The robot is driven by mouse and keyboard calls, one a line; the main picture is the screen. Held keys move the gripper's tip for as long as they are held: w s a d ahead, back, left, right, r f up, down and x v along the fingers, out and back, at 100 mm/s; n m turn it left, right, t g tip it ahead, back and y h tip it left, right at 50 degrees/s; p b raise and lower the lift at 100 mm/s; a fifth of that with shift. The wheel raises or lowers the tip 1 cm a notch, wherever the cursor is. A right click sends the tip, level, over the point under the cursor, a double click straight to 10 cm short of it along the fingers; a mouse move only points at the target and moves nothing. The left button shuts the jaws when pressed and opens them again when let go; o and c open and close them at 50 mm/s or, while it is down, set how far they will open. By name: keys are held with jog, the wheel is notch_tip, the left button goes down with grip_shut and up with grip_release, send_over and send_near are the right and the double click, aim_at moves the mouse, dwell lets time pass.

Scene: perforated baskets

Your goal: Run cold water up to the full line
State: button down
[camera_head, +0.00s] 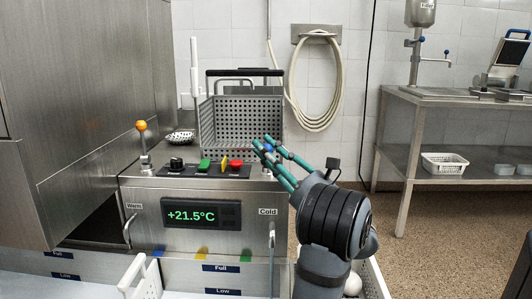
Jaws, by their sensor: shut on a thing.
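My gripper (264,150) reaches in from the lower right, its teal fingers shut on the blue cold-water knob (269,146). The fingers partly hide this knob, at the machine's right rear above the "Cold" label (267,211). A metal cold spout (272,236) hangs down the front below that label. The "Full" label (221,268) is on the tank wall, with a "Low" label (222,291) beneath it. The water level cannot be made out. The orange warm-water knob (141,125) stands upright at the left, above the "Warm" label (134,206).
A display (202,214) reads +21.5°C. Green (204,165) and red (235,164) buttons sit above it. A perforated basket (232,118) stands behind the panel. White basket handles (140,275) show at the front. A steel table (404,174) stands at right.

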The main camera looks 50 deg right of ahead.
jog(key=shift+d+f, duration=0.1)
jog(key=shift+f, duration=0.05)
jog(key=c, duration=1.7)
grip_release()
jog(key=shift+o, duration=0.9)
jog(key=v, duration=1.2)
